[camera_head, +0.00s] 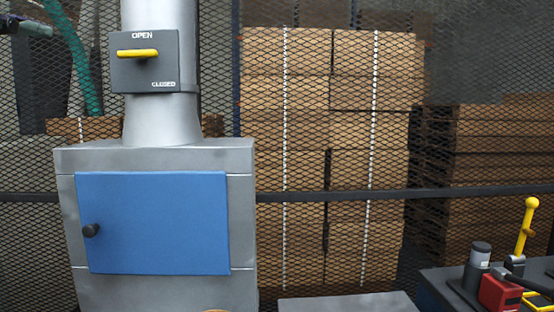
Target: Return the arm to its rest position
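No part of my arm can be made out for sure in the head view, and my gripper is not in view. What it holds, if anything, cannot be seen. A grey metal cabinet (155,158) stands at the left with its blue door (155,222) shut. The door has a black knob (91,230). A grey pipe (160,120) rises from the cabinet. On it is a dark panel (145,78) marked OPEN and CLOSED, with a yellow handle (138,53) lying level near OPEN.
A black mesh fence (460,60) with a dark rail (330,195) spans the back. Stacked cardboard boxes (330,130) stand behind it. At the lower right, a dark bench (440,285) carries a red device (498,293) and an upright yellow lever (526,228). A grey surface (348,303) shows at the bottom.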

